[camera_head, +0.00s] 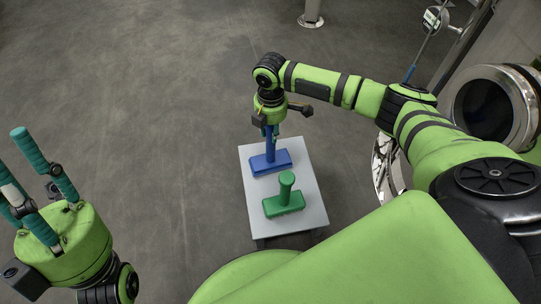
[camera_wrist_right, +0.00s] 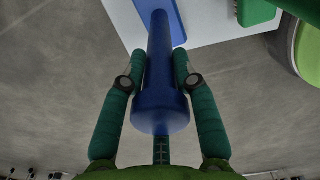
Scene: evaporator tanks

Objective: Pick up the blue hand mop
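The blue hand mop (camera_head: 268,163) has its flat head at the far half of a small light-grey table and its handle pointing up. My right gripper (camera_head: 270,130) is above it, around the handle. In the right wrist view the blue handle (camera_wrist_right: 161,85) lies between the two teal fingers of my right gripper (camera_wrist_right: 160,62), which appear to touch it on both sides. I cannot tell whether the mop head rests on the table or is slightly raised. My left gripper (camera_head: 42,165) is at the left, open and empty, away from the table.
A green hand mop (camera_head: 284,198) stands on the near half of the small table (camera_head: 315,206), close to the blue one. Metal tank equipment (camera_head: 490,105) is at the right.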

